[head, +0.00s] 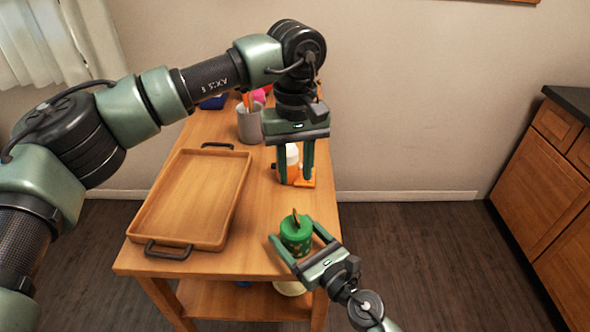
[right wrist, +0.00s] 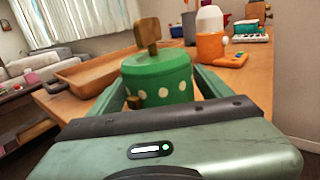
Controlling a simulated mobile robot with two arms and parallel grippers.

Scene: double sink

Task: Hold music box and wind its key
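The green music box (head: 297,238), with white dots, stands upright near the table's front right corner. Its brown key (head: 296,216) sticks up from the lid. In the right wrist view, the box (right wrist: 160,80) and key (right wrist: 148,33) are straight ahead. My right gripper (head: 293,230) is open, with one finger on each side of the box; I cannot tell whether either finger touches it. My left gripper (head: 295,180) is open, empty and pointing down, farther back than the box. Its fingers partly cover an orange object (head: 293,175) and a white-topped bottle (head: 292,155) in the head view.
A wooden tray (head: 240,195) with dark handles fills the left of the table (head: 262,260). A grey cup (head: 249,128) and several small items stand at the back. Bare tabletop lies between tray and music box. Wooden cabinets (head: 548,170) stand at the right.

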